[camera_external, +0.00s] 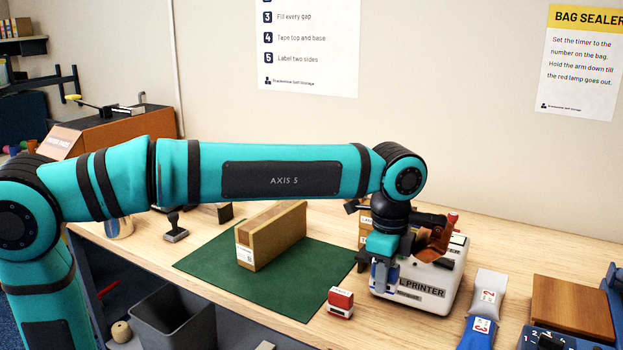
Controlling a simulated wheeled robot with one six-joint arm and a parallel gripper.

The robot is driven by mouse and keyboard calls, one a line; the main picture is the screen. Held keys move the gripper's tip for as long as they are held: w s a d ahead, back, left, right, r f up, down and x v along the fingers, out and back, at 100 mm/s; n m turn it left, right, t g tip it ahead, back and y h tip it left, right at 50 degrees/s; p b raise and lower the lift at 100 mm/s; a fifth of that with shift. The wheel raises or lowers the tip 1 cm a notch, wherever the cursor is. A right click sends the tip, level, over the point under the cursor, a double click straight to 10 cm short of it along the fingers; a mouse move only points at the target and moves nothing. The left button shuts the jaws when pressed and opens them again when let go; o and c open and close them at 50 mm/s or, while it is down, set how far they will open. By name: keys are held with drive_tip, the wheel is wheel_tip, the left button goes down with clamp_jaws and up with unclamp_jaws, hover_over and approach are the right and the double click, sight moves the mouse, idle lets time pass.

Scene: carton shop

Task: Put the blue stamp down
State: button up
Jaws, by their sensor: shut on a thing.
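My gripper (385,268) points down in front of the white label printer, right of the green mat (217,262). It is shut on the blue stamp (383,280), a small blue piece showing between and below the fingers. Most of the stamp is hidden by the fingers, and I cannot tell whether its base touches the table. A red and white stamp (341,303) stands on the wood just left of and nearer than my gripper. A dark-handled stamp (176,229) stands at the back left, beyond the mat.
The label printer (432,281) is close behind and right of my gripper. A long brown carton (270,238) stands on the mat. A grey and blue bag (483,310) lies at the right, beside the bag sealer (573,308). A dark bin (173,318) sits below the front table edge.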

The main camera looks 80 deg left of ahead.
drive_tip(key=shift+r, duration=0.1)
drive_tip(key=r, duration=0.5)
drive_tip(key=shift+w+a+r, duration=0.1)
drive_tip(key=shift+w+a, duration=0.1)
drive_tip(key=shift+a, duration=0.15)
drive_tip(key=w+a, duration=0.1)
drive_tip(key=a, duration=0.2)
drive_tip(key=w+a, duration=0.1)
drive_tip(key=a, duration=0.2)
drive_tip(key=w+a, duration=0.2)
drive_tip(key=a, duration=0.1)
drive_tip(key=shift+w+a+r, duration=0.1)
drive_tip(key=shift+a+r, duration=0.25)
drive_tip(key=shift+a, duration=0.05)
drive_tip(key=w+a, duration=0.2)
drive_tip(key=a, duration=1.1)
hover_over(324, 216)
wheel_tip(324, 216, down, 5)
drive_tip(key=shift+a+f, duration=0.1)
drive_tip(key=shift+f, duration=5.35)
drive_tip(key=shift+f, duration=0.1)
